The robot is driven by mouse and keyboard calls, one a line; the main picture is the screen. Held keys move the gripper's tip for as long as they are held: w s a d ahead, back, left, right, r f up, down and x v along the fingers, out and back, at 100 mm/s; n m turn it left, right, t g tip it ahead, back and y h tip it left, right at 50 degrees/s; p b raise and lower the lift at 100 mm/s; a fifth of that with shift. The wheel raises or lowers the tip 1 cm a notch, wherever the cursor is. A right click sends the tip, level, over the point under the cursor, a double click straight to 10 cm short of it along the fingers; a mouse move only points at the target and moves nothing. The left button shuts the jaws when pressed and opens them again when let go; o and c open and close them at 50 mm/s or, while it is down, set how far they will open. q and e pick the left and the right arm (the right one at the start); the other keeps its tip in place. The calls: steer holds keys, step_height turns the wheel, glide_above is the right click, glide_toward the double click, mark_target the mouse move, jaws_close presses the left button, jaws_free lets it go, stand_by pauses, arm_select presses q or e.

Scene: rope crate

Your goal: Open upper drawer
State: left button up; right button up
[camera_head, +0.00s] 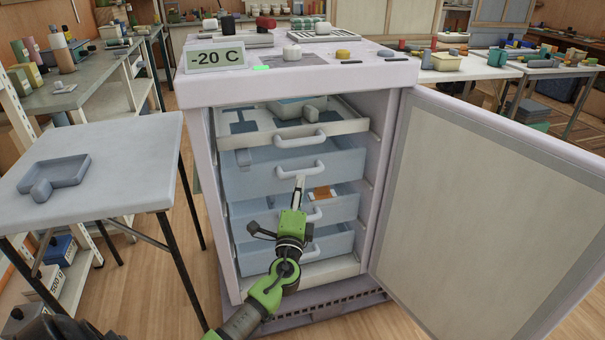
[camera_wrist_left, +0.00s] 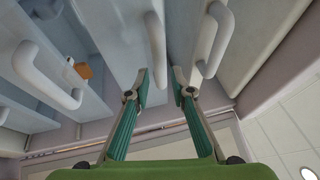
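The freezer (camera_head: 203,92) stands with its door open and several drawers stacked inside. The upper drawer (camera_head: 262,138) is pale, with a white handle (camera_head: 301,139) on its front; its inside shows from above. A blue drawer (camera_head: 258,178) with its own handle (camera_head: 299,168) lies below it. My left gripper (camera_head: 299,180) is in front of the drawer fronts, just below that second handle in the head view. In the left wrist view my left gripper (camera_wrist_left: 162,78) is open and empty. Its fingertips are close to two neighbouring drawer handles; contact is unclear. My right gripper is not in view.
The open freezer door (camera_head: 480,190) stretches to the right. A small table (camera_head: 120,160) with a blue-grey tray (camera_head: 70,172) stands at the left. Lower drawers (camera_head: 330,240) sit beneath, one with an orange box (camera_head: 322,192). Floor shows between table and freezer.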

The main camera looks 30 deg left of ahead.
mark_target(302, 173)
arm_select(q)
steer(key=x, duration=0.6)
steer(key=shift+c, duration=0.5)
jaws_close()
